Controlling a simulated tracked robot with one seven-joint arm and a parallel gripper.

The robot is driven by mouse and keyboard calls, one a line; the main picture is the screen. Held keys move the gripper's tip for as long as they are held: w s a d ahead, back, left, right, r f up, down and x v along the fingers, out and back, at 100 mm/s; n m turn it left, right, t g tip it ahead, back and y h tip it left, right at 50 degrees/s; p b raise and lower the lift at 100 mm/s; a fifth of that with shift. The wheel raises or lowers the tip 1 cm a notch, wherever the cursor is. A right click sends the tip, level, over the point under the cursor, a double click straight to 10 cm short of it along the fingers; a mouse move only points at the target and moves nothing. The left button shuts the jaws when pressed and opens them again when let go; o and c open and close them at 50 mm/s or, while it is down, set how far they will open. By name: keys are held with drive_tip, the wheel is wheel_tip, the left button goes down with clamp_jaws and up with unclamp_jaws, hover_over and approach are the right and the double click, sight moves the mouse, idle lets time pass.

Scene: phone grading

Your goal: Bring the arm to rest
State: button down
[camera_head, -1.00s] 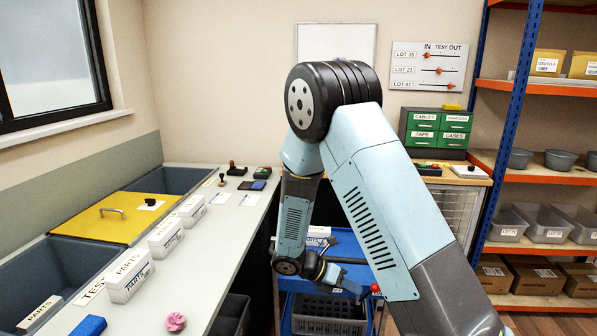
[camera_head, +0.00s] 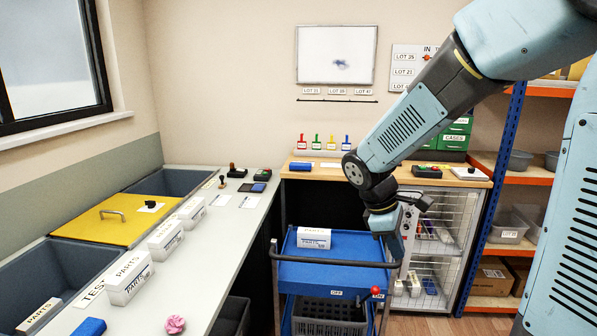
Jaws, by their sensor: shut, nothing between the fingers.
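My arm, light blue and dark grey, reaches in from the upper right and bends down at a dark joint over the back of the blue cart. The exact gap to the cabinet cannot be told.
The wire-shelved cabinet (camera_head: 444,262) stands behind the gripper. A long grey counter (camera_head: 190,262) lies left; an orange-shelved rack (camera_head: 512,246) stands right.

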drive_tip(key=s+d+r+m+t+y, duration=0.2)
drive_tip(key=s+r+m+t+y, duration=0.2)
drive_tip(key=s+r+m, duration=0.8)
drive_tip(key=shift+s+r+t, duration=0.35)
drive_tip(key=shift+s+t, duration=0.55)
